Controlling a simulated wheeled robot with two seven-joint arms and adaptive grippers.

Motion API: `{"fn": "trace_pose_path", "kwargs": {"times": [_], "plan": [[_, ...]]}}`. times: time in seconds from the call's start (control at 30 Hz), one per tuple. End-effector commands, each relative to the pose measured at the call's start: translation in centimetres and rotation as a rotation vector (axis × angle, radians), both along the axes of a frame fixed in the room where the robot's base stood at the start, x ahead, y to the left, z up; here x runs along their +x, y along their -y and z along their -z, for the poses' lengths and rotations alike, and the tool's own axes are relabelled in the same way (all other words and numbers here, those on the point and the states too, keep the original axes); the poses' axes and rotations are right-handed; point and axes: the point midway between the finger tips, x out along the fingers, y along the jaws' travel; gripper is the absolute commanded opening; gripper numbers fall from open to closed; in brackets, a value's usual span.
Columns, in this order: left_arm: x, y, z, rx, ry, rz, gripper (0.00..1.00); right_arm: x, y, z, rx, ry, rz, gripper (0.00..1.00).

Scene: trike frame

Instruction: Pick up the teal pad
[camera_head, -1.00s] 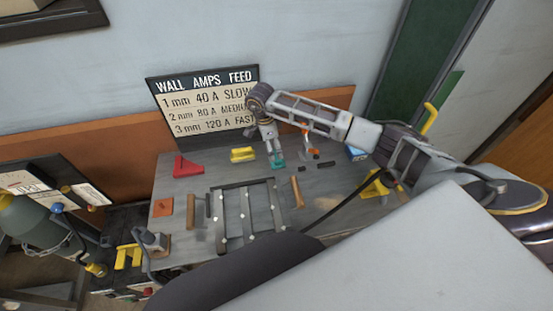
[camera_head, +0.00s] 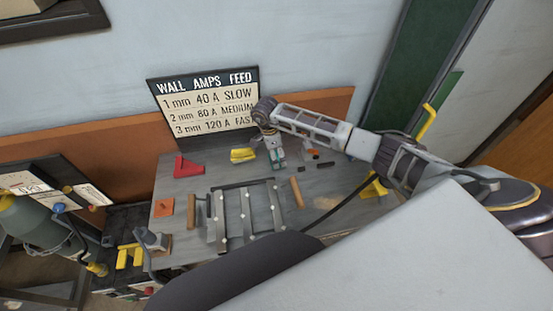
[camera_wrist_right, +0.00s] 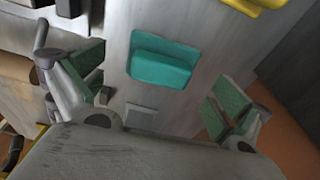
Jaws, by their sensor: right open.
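The teal pad (camera_wrist_right: 162,62) is a small rounded block lying on the grey table in the right wrist view. My right gripper (camera_wrist_right: 165,95) is open, with its green-lined fingers apart on either side of the pad's width. The pad sits a little beyond the fingertip line, and no contact shows. In the head view my right gripper (camera_head: 277,160) points down over the back middle of the table, and it hides most or all of the pad there. My left gripper is not in view.
On the table (camera_head: 170,240) are a yellow block (camera_head: 243,155) just left of my right gripper, a red angled piece (camera_head: 188,167), a grey slatted frame (camera_head: 247,212), a wooden-handled tool (camera_head: 296,191) and an orange square (camera_head: 164,207). A lettered sign (camera_head: 210,103) stands behind.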

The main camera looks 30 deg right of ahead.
Motion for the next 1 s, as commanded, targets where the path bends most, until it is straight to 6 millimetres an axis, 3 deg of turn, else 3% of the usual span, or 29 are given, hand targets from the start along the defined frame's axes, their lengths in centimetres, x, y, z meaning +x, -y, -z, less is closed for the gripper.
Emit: {"fn": "trace_pose_path", "kwargs": {"times": [0.23,0.73,1.0], "plan": [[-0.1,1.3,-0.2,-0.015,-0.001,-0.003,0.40,-0.1,0.3,2.0,0.000,-0.001,0.001,1.00],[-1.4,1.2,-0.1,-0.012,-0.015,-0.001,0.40,-0.1,0.3,2.2,0.000,0.001,0.000,1.00],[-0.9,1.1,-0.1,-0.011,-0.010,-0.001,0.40,-0.1,0.3,2.1,0.000,0.001,0.000,0.65]]}}
